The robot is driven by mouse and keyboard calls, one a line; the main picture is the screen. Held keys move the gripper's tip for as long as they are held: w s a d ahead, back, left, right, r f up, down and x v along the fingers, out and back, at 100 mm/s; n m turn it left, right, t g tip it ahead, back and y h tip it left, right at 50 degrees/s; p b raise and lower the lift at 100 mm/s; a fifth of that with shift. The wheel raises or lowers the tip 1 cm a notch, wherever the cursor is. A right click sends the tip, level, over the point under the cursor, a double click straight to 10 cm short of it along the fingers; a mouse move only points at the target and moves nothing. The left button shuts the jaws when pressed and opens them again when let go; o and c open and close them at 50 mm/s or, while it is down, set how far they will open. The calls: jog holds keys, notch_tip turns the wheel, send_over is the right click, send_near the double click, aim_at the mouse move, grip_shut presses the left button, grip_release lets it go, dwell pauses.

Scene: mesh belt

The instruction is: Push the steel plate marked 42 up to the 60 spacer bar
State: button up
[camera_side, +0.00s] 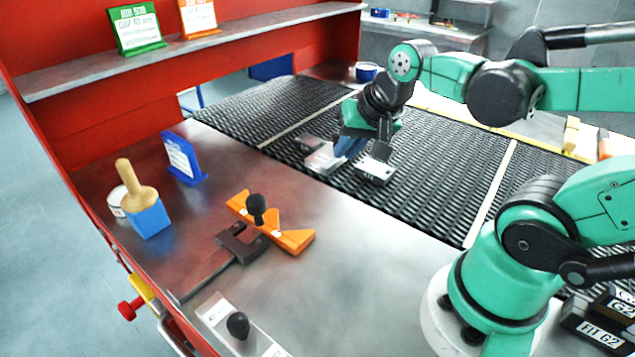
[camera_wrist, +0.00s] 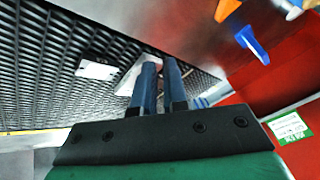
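My gripper (camera_side: 350,147) is low over the black mesh belt, fingers pointing down. Its blue fingers (camera_wrist: 160,62) stand close together with only a narrow gap and nothing seen between them. A pale steel plate (camera_side: 322,160) lies at the fingertips; it also shows partly behind the fingers in the wrist view (camera_wrist: 126,82). Whether they touch, I cannot tell. Another steel plate (camera_side: 375,170) with dark marks lies to the right, apart in the wrist view (camera_wrist: 97,69). A greyer block (camera_side: 308,142) lies to the left. I cannot read 42 or 60 on anything, so plate and spacer bar are not identified.
Pale strips cross the belt, one left (camera_side: 308,124) and one right (camera_side: 490,195). The steel table (camera_side: 350,240) in front is bare beside the orange notched fixture (camera_side: 290,240). A brush (camera_side: 140,195) and blue card stand (camera_side: 183,160) stand left. The belt's right part is clear.

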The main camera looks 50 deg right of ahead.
aim_at(394, 183)
jog(key=s+d+m, duration=0.1)
jog(key=d+m, duration=0.2)
jog(key=m, duration=0.2)
jog(key=s+d+f+m+g, duration=0.1)
jog(key=s+d+m, duration=0.1)
jog(key=m, duration=0.3)
jog(key=s+d+m+g, duration=0.1)
jog(key=d+m, duration=0.4)
jog(key=m, duration=0.1)
jog(key=shift+s+f, duration=0.2)
grip_shut()
jog(key=s+d+f+m+g+y, duration=0.1)
jog(key=s+d+m, duration=0.4)
jog(key=m, duration=0.6)
jog(key=shift+m, duration=0.5)
jog(key=x, duration=0.9)
jog(key=shift+d+f, duration=0.2)
jog(key=shift+f, duration=0.25)
jog(key=w, duration=0.3)
jog(key=shift+f, duration=0.15)
jog(key=shift+w, duration=0.45)
